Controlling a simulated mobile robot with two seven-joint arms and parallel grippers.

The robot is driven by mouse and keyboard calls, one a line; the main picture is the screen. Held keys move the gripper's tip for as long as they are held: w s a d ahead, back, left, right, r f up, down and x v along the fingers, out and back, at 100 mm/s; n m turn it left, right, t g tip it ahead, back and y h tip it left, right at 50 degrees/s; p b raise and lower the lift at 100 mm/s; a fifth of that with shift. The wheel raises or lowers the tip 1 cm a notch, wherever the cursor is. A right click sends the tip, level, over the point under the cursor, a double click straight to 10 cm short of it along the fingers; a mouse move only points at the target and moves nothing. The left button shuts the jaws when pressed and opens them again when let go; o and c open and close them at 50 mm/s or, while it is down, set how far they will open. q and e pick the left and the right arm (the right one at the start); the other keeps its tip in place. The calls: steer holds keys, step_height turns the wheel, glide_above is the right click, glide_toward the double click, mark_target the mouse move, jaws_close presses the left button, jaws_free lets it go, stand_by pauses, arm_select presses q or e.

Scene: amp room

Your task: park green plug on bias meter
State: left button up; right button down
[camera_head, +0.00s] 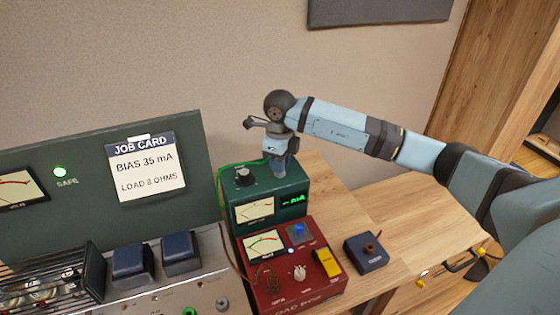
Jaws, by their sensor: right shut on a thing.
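The bias meter (277,191) is a dark green box with a black knob on top, a needle dial and a green digital readout on its front. My right gripper (279,172) points down at the back right of its top, close to the surface. It is shut on the green plug, which is mostly hidden by the fingers. A thin green cable (221,190) runs up the meter's left side and across its top toward the gripper. I cannot tell whether the plug touches the meter. My left gripper is not in view.
A red load box (312,272) with a dial and yellow switch stands in front of the meter. A small dark blue box (366,252) sits to its right. The amp chassis (215,270) and a job card (146,171) are at left. Bare wood (338,212) lies right of the meter.

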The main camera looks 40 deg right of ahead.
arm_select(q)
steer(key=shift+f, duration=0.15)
arm_select(e)
steer(key=shift+f, duration=0.15)
steer(key=c, duration=0.9)
jaws_free()
steer(key=shift+r, duration=0.3)
arm_select(q)
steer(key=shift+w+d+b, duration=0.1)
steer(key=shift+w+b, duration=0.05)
steer(key=shift+b, duration=0.25)
arm_select(e)
step_height(320, 180, up, 13)
steer(key=shift+r, duration=0.15)
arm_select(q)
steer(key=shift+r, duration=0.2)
